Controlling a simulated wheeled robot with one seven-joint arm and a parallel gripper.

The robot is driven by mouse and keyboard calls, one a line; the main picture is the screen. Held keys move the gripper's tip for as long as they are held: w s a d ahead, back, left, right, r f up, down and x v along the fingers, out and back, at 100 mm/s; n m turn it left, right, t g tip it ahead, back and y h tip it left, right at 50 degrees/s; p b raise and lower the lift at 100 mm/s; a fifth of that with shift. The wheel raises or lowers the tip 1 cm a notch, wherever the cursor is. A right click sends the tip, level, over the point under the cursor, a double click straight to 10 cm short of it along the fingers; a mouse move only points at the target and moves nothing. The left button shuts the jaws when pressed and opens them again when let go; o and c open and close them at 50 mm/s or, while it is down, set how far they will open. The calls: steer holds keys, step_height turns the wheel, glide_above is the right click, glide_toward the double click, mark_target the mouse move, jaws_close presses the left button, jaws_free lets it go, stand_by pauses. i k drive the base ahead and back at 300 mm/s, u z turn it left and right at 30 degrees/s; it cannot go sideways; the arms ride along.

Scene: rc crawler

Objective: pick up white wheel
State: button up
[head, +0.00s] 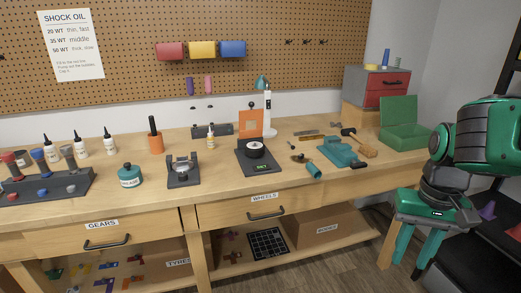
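A small round piece with a white top and dark sides (255,148) sits on a black scale-like device (258,167) with a green display, near the middle of the workbench. It may be the white wheel, but it is too small to be sure. No other white wheel is plain to see. My gripper (412,258) is at the right, beyond the bench's right end and far from this piece. Its two green fingers point down and stand apart, with nothing seen between them.
The wooden bench (225,178) has a shut drawer labelled WHEELS (270,212) and one labelled GEARS (95,241). A grey stand (183,172), teal grease jar (130,176), teal vise (340,153) and open green box (402,136) stand on top. Bottles crowd the left.

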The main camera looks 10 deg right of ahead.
mark_target(259, 151)
steer(key=i, duration=0.95)
steer(key=u, duration=0.1)
